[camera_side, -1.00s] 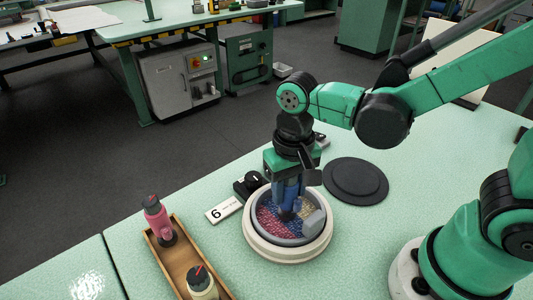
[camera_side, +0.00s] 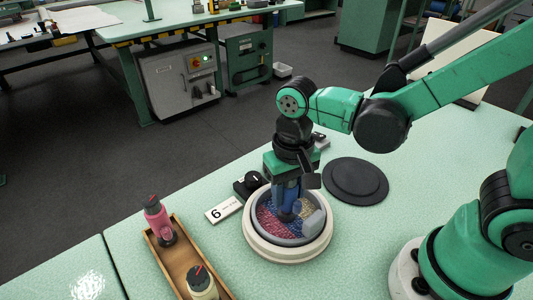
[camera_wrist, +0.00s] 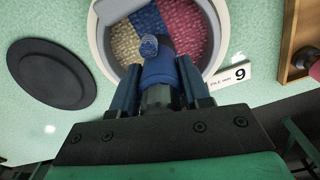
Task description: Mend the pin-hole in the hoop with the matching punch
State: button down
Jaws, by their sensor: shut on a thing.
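My gripper (camera_side: 287,180) is shut on a blue punch (camera_side: 284,197), held upright over the hoop (camera_side: 253,246). In the wrist view my gripper (camera_wrist: 160,92) has one finger on each side of the punch (camera_wrist: 160,70). The hoop (camera_wrist: 216,12) has a pale rim and red, blue and cream pile sections. The punch's lower end is over the blue section; whether it touches is unclear. The pin-hole cannot be made out. A pink punch (camera_side: 157,222) and a cream punch with a red mark (camera_side: 201,284) stand in a wooden tray (camera_side: 169,262).
A grey block (camera_side: 314,222) sits at the hoop's right inner edge. A round black disc (camera_side: 355,181) lies behind right. The front table area is clear.

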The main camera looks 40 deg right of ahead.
jog(key=shift+r, duration=0.1)
dwell(0.3)
jog(key=shift+r, duration=3.4)
jog(key=w+a+r, duration=0.2)
jog(key=a+r, duration=0.4)
jog(key=a, duration=0.3)
jog(key=w+a+r, duration=0.1)
jog(key=a+r, duration=0.4)
jog(key=a, duration=0.5)
jog(key=f, duration=1.9)
jog(key=shift+d, duration=0.25)
jog(key=shift+f, duration=0.1)
